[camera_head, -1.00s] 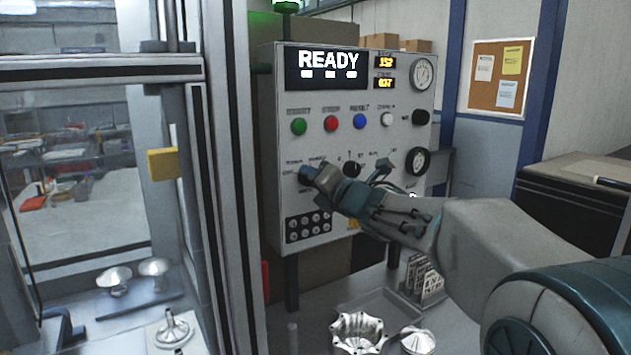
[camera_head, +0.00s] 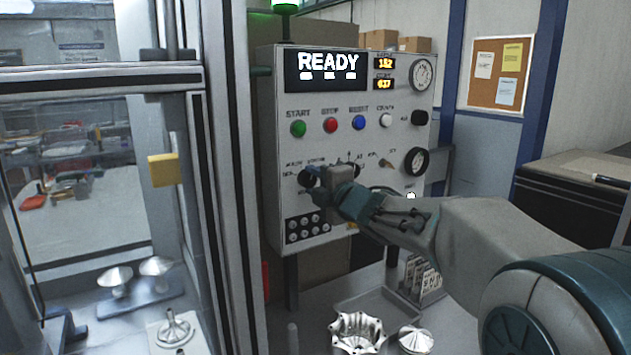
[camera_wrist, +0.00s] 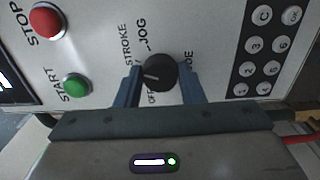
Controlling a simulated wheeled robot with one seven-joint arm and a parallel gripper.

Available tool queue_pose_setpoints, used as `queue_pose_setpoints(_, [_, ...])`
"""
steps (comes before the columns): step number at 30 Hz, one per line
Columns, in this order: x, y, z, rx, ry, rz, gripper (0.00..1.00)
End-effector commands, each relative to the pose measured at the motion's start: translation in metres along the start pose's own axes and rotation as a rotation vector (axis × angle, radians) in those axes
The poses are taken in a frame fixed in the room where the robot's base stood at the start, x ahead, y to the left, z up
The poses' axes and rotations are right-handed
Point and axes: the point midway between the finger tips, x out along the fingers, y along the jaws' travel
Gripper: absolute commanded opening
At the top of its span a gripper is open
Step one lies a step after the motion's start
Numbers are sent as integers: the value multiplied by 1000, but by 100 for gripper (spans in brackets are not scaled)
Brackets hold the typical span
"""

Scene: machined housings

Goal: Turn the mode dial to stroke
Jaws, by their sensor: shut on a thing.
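The mode dial (camera_wrist: 160,72) is a round black knob with a pale pointer line, on the grey control panel (camera_head: 285,100). In the wrist view the labels STROKE and JOG lie above it, and a partly hidden label starting with OF is beside it. The pointer line is toward the left, nearest that partly hidden label. My gripper (camera_wrist: 160,88) is shut on the dial, one finger on each side. In the head view my gripper (camera_head: 318,185) is at the panel's lower left and largely hides the dial.
The START (camera_head: 298,129), STOP (camera_head: 330,125) and RESET (camera_head: 359,122) buttons sit above. A keypad (camera_head: 307,228) is just below the dial. The display (camera_head: 327,70) reads READY. A frame post (camera_head: 228,180) stands close on the left.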

Motion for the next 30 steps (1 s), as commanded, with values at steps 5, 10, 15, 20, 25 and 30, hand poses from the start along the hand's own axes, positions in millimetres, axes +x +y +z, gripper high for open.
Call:
queue_pose_setpoints(5, [0,0,1,16,-2,-1,12])
queue_pose_setpoints(10, [0,-1,1,17,-2,-1,12])
queue_pose_setpoints(15, [0,-1,1,17,-2,-1,12])
queue_pose_setpoints(20, [0,-1,0,16,-1,-1,56])
queue_pose_setpoints(25, [0,0,0,16,0,-1,56])
queue_pose_setpoints(30, [-8,0,0,16,0,2,56])
